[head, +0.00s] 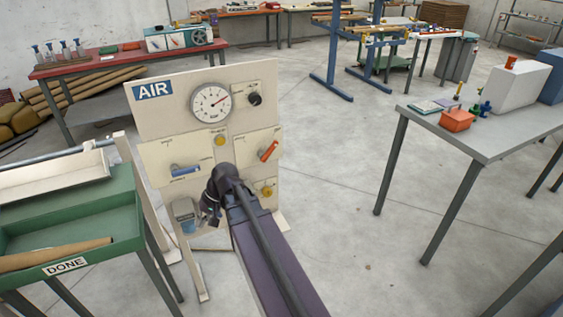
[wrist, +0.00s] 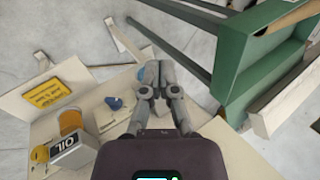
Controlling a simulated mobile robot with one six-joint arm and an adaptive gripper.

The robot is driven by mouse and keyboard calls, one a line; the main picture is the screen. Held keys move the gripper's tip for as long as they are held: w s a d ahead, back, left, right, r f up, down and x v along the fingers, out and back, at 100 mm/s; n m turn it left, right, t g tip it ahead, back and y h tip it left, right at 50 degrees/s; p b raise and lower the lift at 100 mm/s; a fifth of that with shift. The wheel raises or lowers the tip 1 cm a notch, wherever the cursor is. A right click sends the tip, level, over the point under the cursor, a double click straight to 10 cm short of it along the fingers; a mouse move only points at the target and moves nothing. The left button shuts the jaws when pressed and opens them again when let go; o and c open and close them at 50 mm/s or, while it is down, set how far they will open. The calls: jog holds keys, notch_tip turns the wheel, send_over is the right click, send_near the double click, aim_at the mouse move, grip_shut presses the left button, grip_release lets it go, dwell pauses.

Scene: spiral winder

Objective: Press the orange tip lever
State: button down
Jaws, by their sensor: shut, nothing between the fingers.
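The orange lever (head: 268,151) sits on the right side of the cream AIR panel (head: 160,115), tilted up to the right. My gripper (head: 207,218) is low in front of the panel, below and left of that lever and apart from it. In the wrist view my gripper (wrist: 153,72) is shut and empty, with its fingers together. The orange lever cannot be made out for certain in the wrist view. My arm hides part of the lower panel.
The panel also bears a gauge (head: 211,103), a black knob (head: 255,99), a blue lever (head: 185,170) and a yellow knob (head: 266,190). The green DONE table (head: 95,222) stands close at left. A grey table (head: 490,140) stands right, with open floor between.

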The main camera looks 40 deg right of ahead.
jog(key=w+d+f+m+t+y+b, duration=0.4)
jog(key=w+d+b, duration=0.2)
jog(key=d+b, duration=0.3)
jog(key=m+t+b, duration=1.1)
jog(key=t+b, duration=0.4)
jog(key=b, duration=0.2)
send_near(270, 151)
jog(key=s+d+f, duration=0.2)
jog(key=d+f, duration=0.1)
jog(key=d, duration=0.4)
jog(key=shift+s+d+f+p, duration=0.1)
jog(key=shift+s+d+p, duration=0.05)
jog(key=shift+p, duration=0.15)
jog(key=s+a+r+p+x, duration=0.1)
jog(key=a+p+x, duration=0.1)
jog(key=p+x, duration=0.5)
jog(key=shift+x, duration=2.75)
